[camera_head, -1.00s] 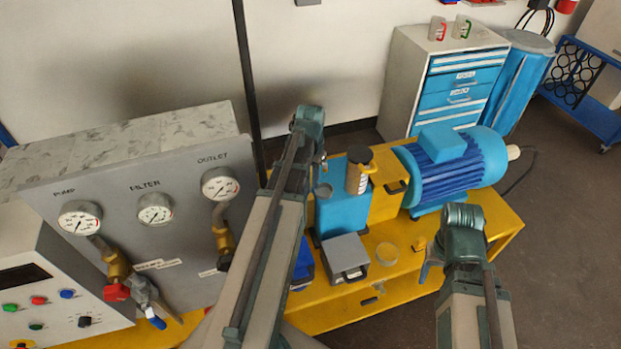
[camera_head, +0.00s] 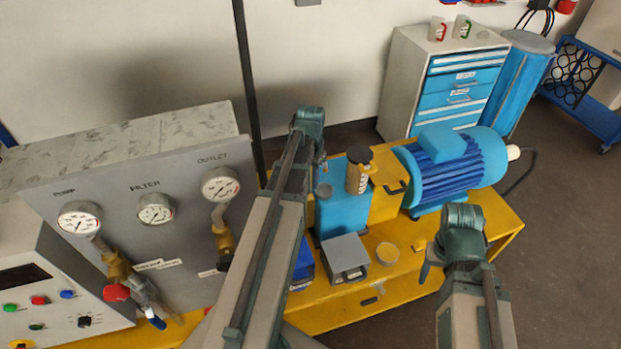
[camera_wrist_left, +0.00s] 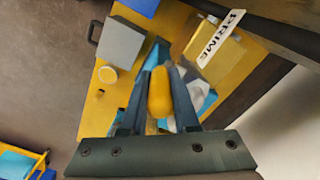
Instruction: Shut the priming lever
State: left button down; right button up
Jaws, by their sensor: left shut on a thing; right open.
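The priming lever's yellow grip (camera_wrist_left: 160,92) shows in the left wrist view, between the two dark fingers of my left gripper (camera_wrist_left: 159,85). The gripper is shut on it. A white PRIME label (camera_wrist_left: 220,38) sits on a yellow surface just beyond, to the upper right. In the head view my left arm covers most of this area, and I cannot make out the lever or the left fingertips there. My right gripper (camera_head: 430,262) is open and empty, apart from everything, above the front right of the yellow bench.
A gauge panel (camera_head: 115,205) stands at left. A drawer cabinet (camera_head: 410,75) stands behind; floor at right is clear.

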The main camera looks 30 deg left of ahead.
dwell(0.3)
pick_arm(q)
jog(key=shift+s+a+f+t+h+b, duration=0.1)
jog(key=shift+s+a+t+h+b, duration=0.45)
jog(key=shift+t+h, duration=0.45)
jog(key=shift+s, duration=0.15)
jog(key=c, duration=0.7)
grip_release()
jog(key=shift+o, duration=0.2)
